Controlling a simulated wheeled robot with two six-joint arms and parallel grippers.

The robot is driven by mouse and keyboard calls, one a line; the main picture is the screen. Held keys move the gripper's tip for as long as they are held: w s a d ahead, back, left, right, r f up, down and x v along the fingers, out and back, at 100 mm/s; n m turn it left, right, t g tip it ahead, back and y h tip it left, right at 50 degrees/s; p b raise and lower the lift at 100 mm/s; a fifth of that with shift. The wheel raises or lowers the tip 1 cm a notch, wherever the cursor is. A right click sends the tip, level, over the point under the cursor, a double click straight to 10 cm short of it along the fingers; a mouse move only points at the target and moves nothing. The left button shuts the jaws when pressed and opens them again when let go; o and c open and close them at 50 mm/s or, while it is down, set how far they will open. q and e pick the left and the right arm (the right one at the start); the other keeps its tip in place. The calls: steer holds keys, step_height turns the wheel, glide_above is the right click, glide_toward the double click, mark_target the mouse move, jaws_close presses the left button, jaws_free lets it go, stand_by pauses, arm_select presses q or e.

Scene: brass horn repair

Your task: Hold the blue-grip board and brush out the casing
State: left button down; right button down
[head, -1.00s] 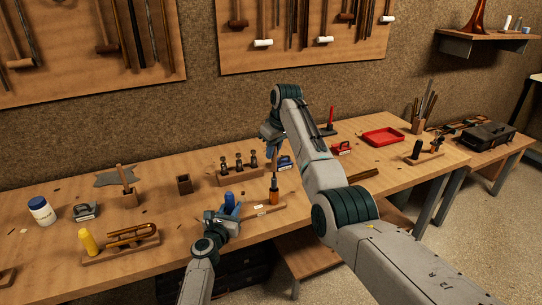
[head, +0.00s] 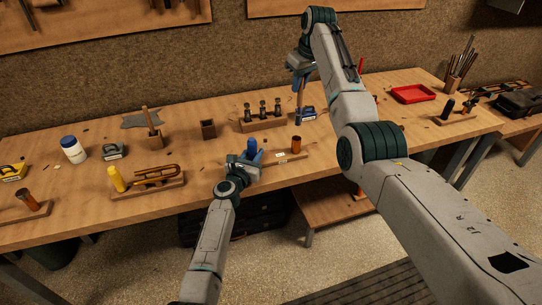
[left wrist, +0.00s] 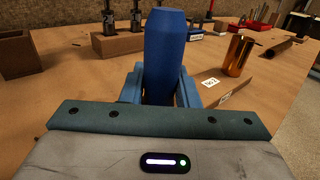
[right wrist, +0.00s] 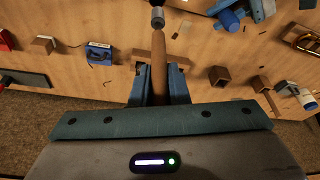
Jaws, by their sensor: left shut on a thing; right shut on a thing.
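The blue grip (head: 254,149) stands upright on a thin wooden board (head: 287,157) at the bench's front edge. My left gripper (head: 246,160) is shut around the grip, which also fills the middle of the left wrist view (left wrist: 165,55). The copper-brown casing (head: 296,145) stands upright on the board, right of the grip; it also shows in the left wrist view (left wrist: 238,55). My right gripper (head: 300,72) is shut on the brush's wooden handle (right wrist: 159,65). The brush points down above the casing, apart from it. Its metal ferrule (right wrist: 157,17) shows; the bristles are hard to make out.
A wooden stand with valves (head: 263,123) and a small blue box (head: 307,113) stand behind the casing. A red tray (head: 413,94) lies to the right.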

arm_select(q)
steer(key=c, duration=1)
jaws_free()
steer(key=shift+c, duration=0.2)
